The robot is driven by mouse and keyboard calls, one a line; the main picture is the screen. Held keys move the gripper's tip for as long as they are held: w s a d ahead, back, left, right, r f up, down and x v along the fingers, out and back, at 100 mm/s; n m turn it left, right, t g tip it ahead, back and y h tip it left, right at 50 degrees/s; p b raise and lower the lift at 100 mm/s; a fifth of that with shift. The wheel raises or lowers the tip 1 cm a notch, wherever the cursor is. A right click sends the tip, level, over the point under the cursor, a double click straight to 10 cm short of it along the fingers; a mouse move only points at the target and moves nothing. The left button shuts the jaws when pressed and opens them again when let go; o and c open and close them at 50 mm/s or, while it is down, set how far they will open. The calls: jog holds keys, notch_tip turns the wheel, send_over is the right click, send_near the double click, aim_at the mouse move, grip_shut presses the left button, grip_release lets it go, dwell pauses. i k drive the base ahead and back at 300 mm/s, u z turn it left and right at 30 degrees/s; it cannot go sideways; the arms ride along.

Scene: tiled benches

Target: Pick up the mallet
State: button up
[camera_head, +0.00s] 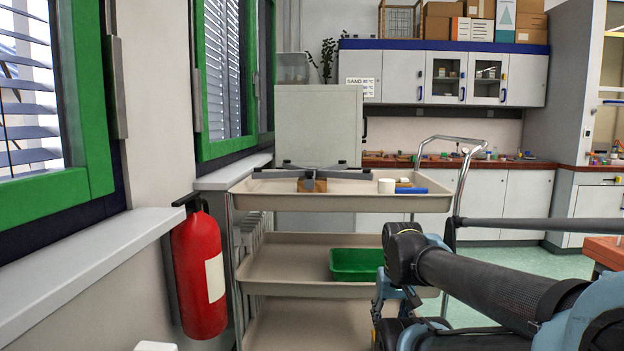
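I cannot clearly make out a mallet. On the top shelf of the beige trolley (345,202) lies a small blue cylinder (411,190), with a small brown piece (403,184) just behind it. Which of these, if any, belongs to a mallet is too small to tell. A brown block (320,184) sits further left on the same shelf, with a dark cross-shaped metal piece at it. My arm reaches in from the lower right, in front of the trolley's right side. I cannot pick out my gripper's fingers.
A green bin (356,264) is on the middle shelf. A red extinguisher (199,270) hangs at left. Benches with cabinets (432,75) line the back. Green floor (510,262) shows at right.

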aim_at(386, 186)
jog(key=u, duration=0.05)
jog(key=k, duration=0.85)
jog(key=z, duration=0.7)
jog(key=i, duration=1)
jog(key=u, duration=0.05)
